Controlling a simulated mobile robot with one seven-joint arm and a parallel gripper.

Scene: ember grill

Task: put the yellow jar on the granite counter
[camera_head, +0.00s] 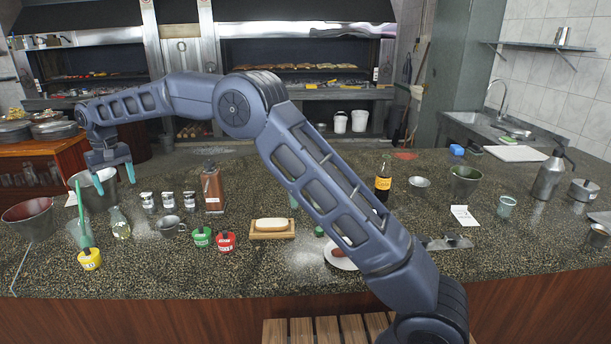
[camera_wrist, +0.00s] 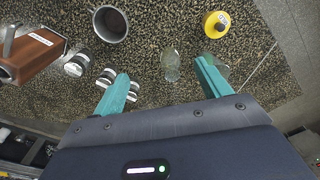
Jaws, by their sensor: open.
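The yellow jar (camera_head: 89,259) stands on the speckled granite counter (camera_head: 150,275), near its front left edge. In the wrist view the yellow jar (camera_wrist: 216,24) shows near the top, right of centre, on the counter (camera_wrist: 190,25). My gripper (camera_head: 114,178) is open and empty above the left part of the counter, behind the jar and apart from it. In the wrist view my gripper (camera_wrist: 163,72) has its teal fingers spread, with the jar beyond the right fingertip.
A clear glass with a green straw (camera_head: 79,230) stands just behind the jar, and a small glass bottle (camera_head: 119,224) beside it. A metal bucket (camera_head: 30,218) stands left. Green (camera_head: 202,238) and red (camera_head: 225,241) jars stand right. Counter in front of them is bare.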

